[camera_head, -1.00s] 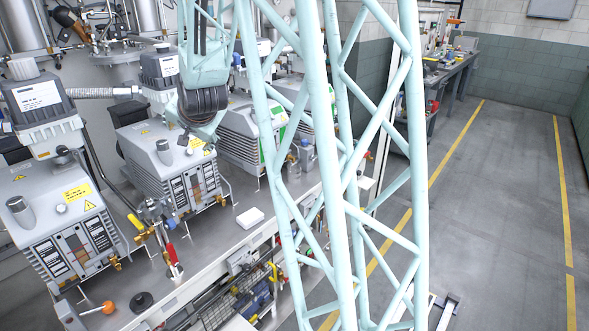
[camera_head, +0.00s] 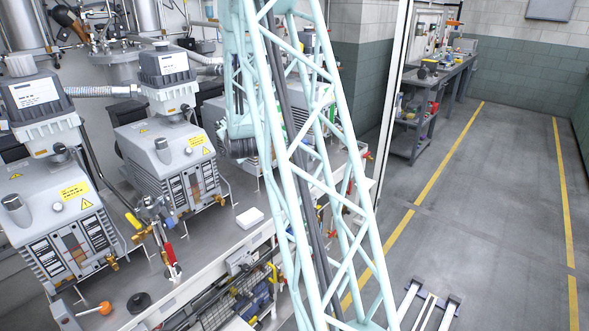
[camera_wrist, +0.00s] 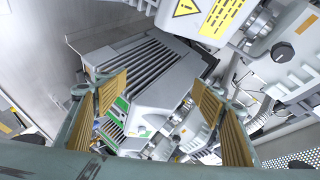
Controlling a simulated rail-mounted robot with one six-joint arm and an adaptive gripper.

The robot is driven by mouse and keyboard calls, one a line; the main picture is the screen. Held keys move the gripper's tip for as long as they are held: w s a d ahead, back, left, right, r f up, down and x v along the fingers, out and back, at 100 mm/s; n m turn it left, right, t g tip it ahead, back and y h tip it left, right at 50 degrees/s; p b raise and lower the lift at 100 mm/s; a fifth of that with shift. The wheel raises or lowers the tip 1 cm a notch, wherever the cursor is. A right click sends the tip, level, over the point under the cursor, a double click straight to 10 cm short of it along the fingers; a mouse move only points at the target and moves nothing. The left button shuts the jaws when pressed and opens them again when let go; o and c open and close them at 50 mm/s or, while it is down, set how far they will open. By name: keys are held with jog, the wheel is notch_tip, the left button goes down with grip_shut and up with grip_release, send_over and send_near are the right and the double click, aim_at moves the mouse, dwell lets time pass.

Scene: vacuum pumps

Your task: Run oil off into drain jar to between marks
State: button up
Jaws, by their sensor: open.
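Grey vacuum pumps stand in a row on the bench in the head view. The near pump (camera_head: 45,215) has a narrow sight glass (camera_head: 76,246) and a brass drain fitting (camera_head: 112,263) low on its front. The second pump (camera_head: 165,165) also has a brass fitting (camera_head: 220,200). I cannot pick out the drain jar or read any oil level or marks. My gripper (camera_wrist: 160,90) shows in the wrist view, its ochre pads wide apart and nothing clearly held between them. A finned pump housing (camera_wrist: 145,65) lies beyond the fingers. My arm hides the gripper in the head view.
The bench (camera_head: 205,255) carries a red-handled valve assembly (camera_head: 165,245), a white block (camera_head: 250,217) and an orange-knobbed handle (camera_head: 103,308). Corrugated hose (camera_head: 100,91) runs between the pump tops. A workbench (camera_head: 430,85) stands at the back.

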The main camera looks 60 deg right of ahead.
jog(key=s+d+f+m+h+b, duration=0.1)
jog(key=s+d+f+m, duration=0.3)
jog(key=d+f, duration=0.5)
jog(key=s+d+f+m+h+b, duration=0.1)
jog(key=s+d+f+m+h, duration=0.3)
jog(key=d+f, duration=0.5)
jog(key=shift+s+d+t+h, duration=0.2)
jog(key=shift+d+t+h, duration=0.15)
jog(key=shift+d, duration=0.6)
jog(key=c, duration=1.5)
jog(key=shift+w+d, duration=0.1)
jog(key=shift+d, duration=0.05)
jog(key=shift+p+x, duration=1.65)
jog(key=shift+x, duration=2.1)
jog(key=shift+w+d, duration=0.35)
jog(key=shift+d, duration=0.05)
